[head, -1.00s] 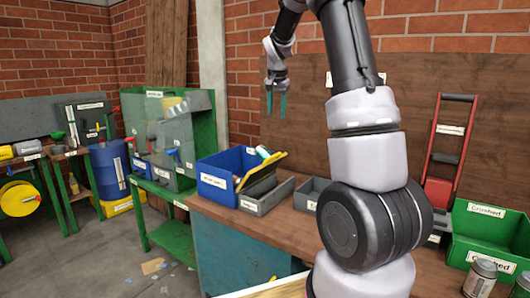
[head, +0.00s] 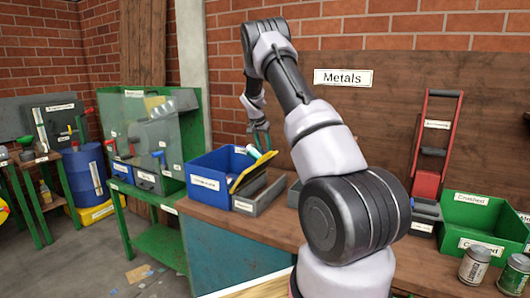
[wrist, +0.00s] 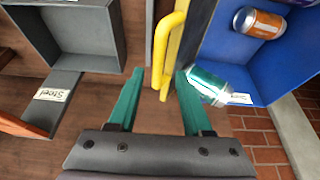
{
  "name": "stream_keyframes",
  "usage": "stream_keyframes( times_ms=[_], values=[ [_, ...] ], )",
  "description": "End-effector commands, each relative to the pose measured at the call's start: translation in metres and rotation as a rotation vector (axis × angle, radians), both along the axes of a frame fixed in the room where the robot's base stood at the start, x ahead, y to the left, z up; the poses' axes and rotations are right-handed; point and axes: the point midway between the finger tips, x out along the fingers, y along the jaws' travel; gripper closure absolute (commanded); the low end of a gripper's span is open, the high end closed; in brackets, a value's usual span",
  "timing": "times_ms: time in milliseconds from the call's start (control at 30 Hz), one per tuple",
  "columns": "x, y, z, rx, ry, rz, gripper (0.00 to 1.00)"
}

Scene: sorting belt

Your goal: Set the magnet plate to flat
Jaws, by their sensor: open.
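The magnet plate (head: 250,172) stands tilted beside the blue bin, with a yellow edge and handle. In the wrist view its dark face (wrist: 193,32) shows narrowly, and its yellow handle (wrist: 168,42) runs down toward the gap between my fingers. My gripper (head: 262,138) is over the blue bin's far side, near the plate's raised end. In the wrist view my gripper (wrist: 158,78) is open, with teal fingers either side of the handle's lower end. I cannot tell whether a finger touches it.
The blue bin (head: 204,180) holds a teal can (wrist: 205,84) and an orange can (wrist: 258,23). A grey steel tray (head: 245,206) is beside the plate. A green crushed bin (head: 462,211), cans (head: 474,264) and a red-framed device (head: 426,185) stand right.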

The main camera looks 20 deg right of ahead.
Motion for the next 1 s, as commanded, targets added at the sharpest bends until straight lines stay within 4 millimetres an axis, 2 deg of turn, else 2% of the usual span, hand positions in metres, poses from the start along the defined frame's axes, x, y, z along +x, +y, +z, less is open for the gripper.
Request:
stream_keyframes(
  times_ms=[33, 200, 567, 667, 700, 1000],
  values=[
    [0.001, -0.002, -0.009, 0.001, 0.002, 0.0, 0.5],
    [0.006, -0.008, -0.025, 0.001, 0.001, 0.001, 0.5],
    [0.007, -0.009, -0.029, 0.0, 0.0, 0.001, 0.5],
    [0.007, -0.009, -0.029, 0.0, 0.0, 0.001, 0.85],
    [0.007, -0.009, -0.029, 0.0, 0.0, 0.001, 1.0],
    [0.008, -0.009, -0.029, 0.001, -0.001, 0.003, 1.0]
  ],
)
